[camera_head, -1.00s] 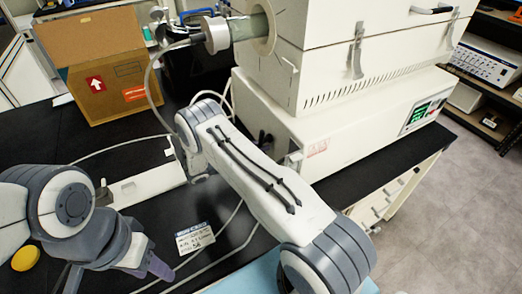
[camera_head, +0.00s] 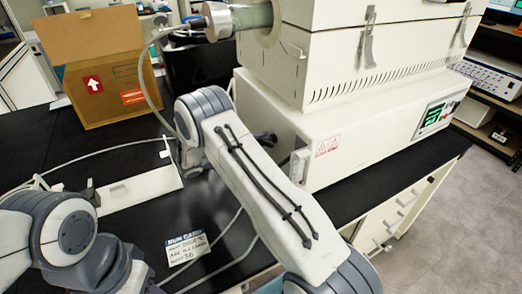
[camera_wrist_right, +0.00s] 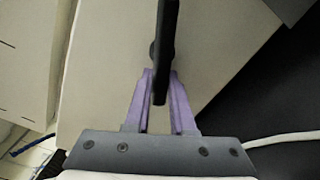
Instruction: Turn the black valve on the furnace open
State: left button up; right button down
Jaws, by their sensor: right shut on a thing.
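The furnace (camera_head: 375,125) is a large cream-white unit on the black bench at right in the head view. Its pale side panel (camera_wrist_right: 110,75) fills much of the right wrist view. The black valve (camera_wrist_right: 166,35) shows there as a long dark bar in front of that panel. My right gripper (camera_wrist_right: 160,82) has its two purple fingers on either side of the lower end of the bar and is shut on it.
A cardboard box (camera_head: 105,75) stands at the back left. A label card (camera_head: 187,248) and a flat white plate (camera_head: 140,188) lie on the black bench (camera_head: 120,150). A metal tube end (camera_head: 218,22) sticks out left of the furnace. Thin cables cross the bench.

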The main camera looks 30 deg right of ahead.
jog(key=m+b, duration=0.2)
jog(key=shift+b, duration=0.3)
jog(key=shift+w+r+m+b, duration=0.1)
jog(key=shift+r+m+b, duration=0.15)
jog(key=shift+m+b, duration=0.45)
jog(key=shift+r+m+b, duration=0.25)
jog(key=shift+m+b, duration=0.3)
jog(key=shift+m, duration=0.15)
jog(key=c, duration=0.8)
grip_release()
jog(key=shift+r, duration=0.1)
jog(key=shift+o, duration=0.2)
jog(key=a+b, duration=0.1)
jog(key=a, duration=0.9)
jog(key=shift+w+a, duration=0.25)
jog(key=shift+w, duration=0.05)
